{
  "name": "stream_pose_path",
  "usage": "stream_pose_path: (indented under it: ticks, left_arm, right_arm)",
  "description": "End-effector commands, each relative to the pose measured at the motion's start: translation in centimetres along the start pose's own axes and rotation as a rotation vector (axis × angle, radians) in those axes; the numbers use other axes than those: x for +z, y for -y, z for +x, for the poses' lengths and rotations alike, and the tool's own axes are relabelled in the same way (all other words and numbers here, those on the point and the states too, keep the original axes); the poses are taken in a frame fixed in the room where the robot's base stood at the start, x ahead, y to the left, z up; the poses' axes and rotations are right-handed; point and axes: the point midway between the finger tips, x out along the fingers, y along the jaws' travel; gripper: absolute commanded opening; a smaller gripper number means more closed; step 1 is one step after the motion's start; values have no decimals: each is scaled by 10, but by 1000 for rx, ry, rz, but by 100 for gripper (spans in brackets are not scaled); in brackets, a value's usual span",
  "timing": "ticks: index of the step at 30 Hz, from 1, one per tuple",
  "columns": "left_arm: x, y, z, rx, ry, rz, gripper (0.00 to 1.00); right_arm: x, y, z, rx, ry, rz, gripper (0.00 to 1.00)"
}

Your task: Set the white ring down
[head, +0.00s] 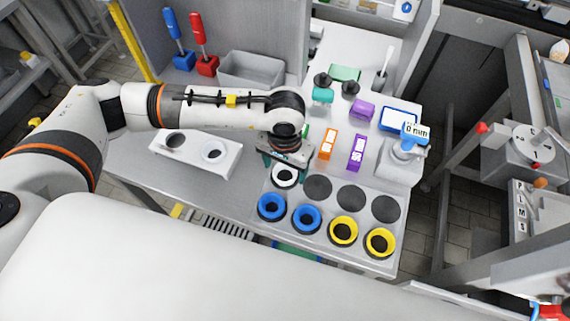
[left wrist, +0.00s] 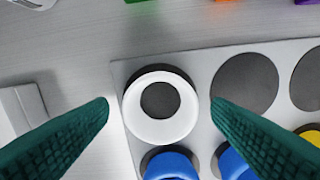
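The white ring (head: 275,176) sits on the far-left spot of the back row of the grey plate (head: 331,208). In the left wrist view the white ring (left wrist: 162,133) lies flat around a dark centre. My left gripper (head: 283,163) is above the ring, its lower part partly hidden by the wrist. In the left wrist view its two green fingers (left wrist: 160,104) are spread wide, with the ring between them and clear space on both sides. My right gripper is not in view.
Two blue rings (head: 270,207) and two yellow rings (head: 343,231) fill the plate's front row. Dark empty spots (head: 351,198) lie right of the white ring. A white block (head: 190,165) stands left. Orange (head: 328,145) and purple (head: 357,155) items stand behind the plate.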

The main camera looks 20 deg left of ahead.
Motion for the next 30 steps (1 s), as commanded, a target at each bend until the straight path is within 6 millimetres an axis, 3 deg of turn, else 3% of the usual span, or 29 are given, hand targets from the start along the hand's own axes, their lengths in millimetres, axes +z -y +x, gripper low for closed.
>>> stream_pose_path:
  ticks: [8, 9, 21, 30]
  left_arm:
    - [0, 0, -6, 0, 0, -1, 73]
    - [1, 0, -8, 0, 3, 0, 73]
    - [1, 0, -90, -1, 6, 0, 73]
    - [0, 0, -122, -1, 1, 0, 73]
  right_arm:
    - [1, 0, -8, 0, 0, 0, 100]
    - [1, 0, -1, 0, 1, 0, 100]
    - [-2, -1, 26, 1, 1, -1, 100]
    - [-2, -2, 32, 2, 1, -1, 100]
